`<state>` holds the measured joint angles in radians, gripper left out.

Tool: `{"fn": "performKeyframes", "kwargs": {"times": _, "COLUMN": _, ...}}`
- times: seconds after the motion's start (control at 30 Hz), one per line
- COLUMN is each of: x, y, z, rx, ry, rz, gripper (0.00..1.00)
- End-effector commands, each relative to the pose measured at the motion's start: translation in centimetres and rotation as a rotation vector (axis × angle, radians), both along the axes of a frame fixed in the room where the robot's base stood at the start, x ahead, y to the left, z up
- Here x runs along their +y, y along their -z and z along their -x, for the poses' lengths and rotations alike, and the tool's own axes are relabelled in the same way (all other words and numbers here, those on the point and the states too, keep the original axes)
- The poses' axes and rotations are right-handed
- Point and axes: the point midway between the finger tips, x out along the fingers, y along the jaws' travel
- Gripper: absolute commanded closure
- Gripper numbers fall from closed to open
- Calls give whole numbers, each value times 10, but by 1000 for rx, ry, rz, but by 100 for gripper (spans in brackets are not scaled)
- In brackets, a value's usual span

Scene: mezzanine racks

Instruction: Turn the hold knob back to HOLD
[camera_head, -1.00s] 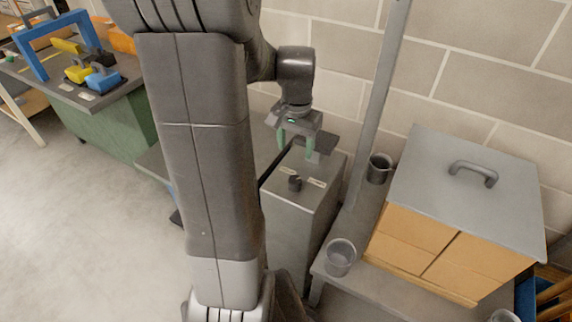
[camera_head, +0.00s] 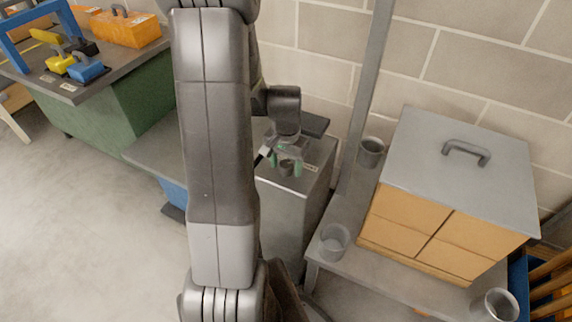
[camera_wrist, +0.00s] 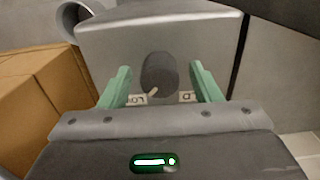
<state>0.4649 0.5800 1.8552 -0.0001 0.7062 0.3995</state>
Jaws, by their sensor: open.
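The hold knob (camera_wrist: 158,73) is a dark round knob on top of a grey metal cabinet (camera_head: 283,222). Its pale pointer mark faces the near side in the wrist view, slightly towards the left label (camera_wrist: 137,100). A second label (camera_wrist: 187,97) lies to its right; the lettering on both is too small or covered to read surely. My gripper (camera_head: 286,165) is open above the cabinet top. In the wrist view its green fingers (camera_wrist: 160,70) stand on either side of the knob, with a gap visible on each side.
A grey-lidded box with tan drawers (camera_head: 440,235) stands on the bench to the right. Metal cups (camera_head: 334,243) stand near the cabinet. A grey post (camera_head: 368,90) rises behind. A green workbench (camera_head: 120,105) with blue, yellow and orange items is at the left.

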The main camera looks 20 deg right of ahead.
Motion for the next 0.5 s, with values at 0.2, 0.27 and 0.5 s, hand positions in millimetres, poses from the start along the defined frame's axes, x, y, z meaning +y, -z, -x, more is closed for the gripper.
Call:
{"fn": "performKeyframes", "kwargs": {"times": 0.2, "x": 0, "y": 1, "z": 0, "rx": 0, "ry": 0, "rz": 0, "gripper": 42}}
{"fn": "performKeyframes", "kwargs": {"times": 0.27, "x": 0, "y": 1, "z": 0, "rx": 0, "ry": 0, "rz": 0, "gripper": 42}}
{"fn": "performKeyframes", "kwargs": {"times": 0.5, "x": 0, "y": 1, "z": 0, "rx": 0, "ry": 0, "rz": 0, "gripper": 87}}
